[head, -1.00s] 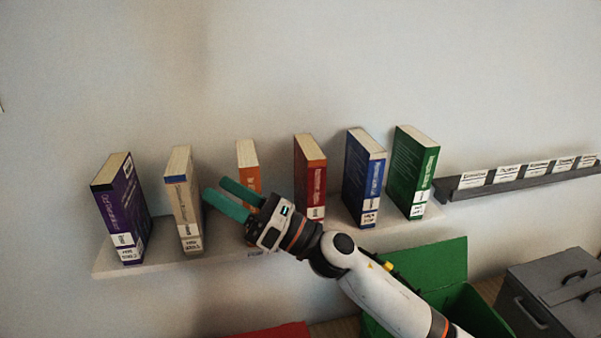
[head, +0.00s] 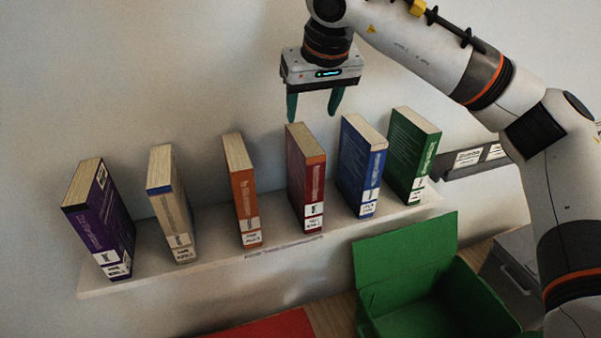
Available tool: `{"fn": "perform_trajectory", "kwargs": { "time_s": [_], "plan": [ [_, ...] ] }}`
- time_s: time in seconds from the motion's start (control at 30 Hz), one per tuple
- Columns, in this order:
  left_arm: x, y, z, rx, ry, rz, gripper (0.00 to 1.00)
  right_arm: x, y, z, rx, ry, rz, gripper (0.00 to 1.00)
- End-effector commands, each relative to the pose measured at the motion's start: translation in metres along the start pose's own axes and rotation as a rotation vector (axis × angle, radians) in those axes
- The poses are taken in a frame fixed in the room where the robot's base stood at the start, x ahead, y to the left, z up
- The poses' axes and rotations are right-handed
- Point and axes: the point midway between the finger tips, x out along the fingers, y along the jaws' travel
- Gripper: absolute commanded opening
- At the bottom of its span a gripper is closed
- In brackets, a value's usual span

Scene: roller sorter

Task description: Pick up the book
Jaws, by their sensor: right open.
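Several books stand upright and apart on a pale wall shelf (head: 110,283). From left to right they are a purple book (head: 100,222), a beige book (head: 174,205), an orange book (head: 241,190), a red book (head: 306,180), a blue book (head: 361,168) and a green book (head: 413,155). The task does not say which one. My right gripper (head: 314,112) is open and empty, its green fingers pointing down just above the red book and apart from it. My left gripper is not in view.
An open green bin (head: 440,310) stands below the shelf at the right, beside a grey box (head: 512,270). A red surface (head: 270,328) lies at the bottom. A dark rail with white labels (head: 468,160) is on the wall at right, partly behind my arm.

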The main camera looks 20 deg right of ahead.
Motion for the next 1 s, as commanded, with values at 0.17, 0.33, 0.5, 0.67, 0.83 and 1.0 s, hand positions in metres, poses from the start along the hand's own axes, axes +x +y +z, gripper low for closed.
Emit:
{"fn": "perform_trajectory", "kwargs": {
  "time_s": [0.17,0.33,0.5,0.67,0.83,1.0],
  "plan": [
    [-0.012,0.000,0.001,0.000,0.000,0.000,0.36,0.032,0.001,-0.001,-0.001,0.007,0.001,0.60],
    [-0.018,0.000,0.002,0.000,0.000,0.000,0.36,0.054,0.002,-0.001,0.000,0.004,0.004,0.60],
    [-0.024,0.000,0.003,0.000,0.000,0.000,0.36,0.065,0.002,-0.001,0.000,0.005,0.004,0.60],
    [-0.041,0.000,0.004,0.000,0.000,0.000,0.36,0.087,0.004,-0.002,-0.001,0.008,0.004,0.60],
    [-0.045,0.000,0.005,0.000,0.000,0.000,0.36,0.108,0.005,-0.002,0.000,0.003,0.006,0.60],
    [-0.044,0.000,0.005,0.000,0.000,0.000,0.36,0.113,0.005,-0.003,-0.001,0.002,0.006,0.60]
  ]
}}
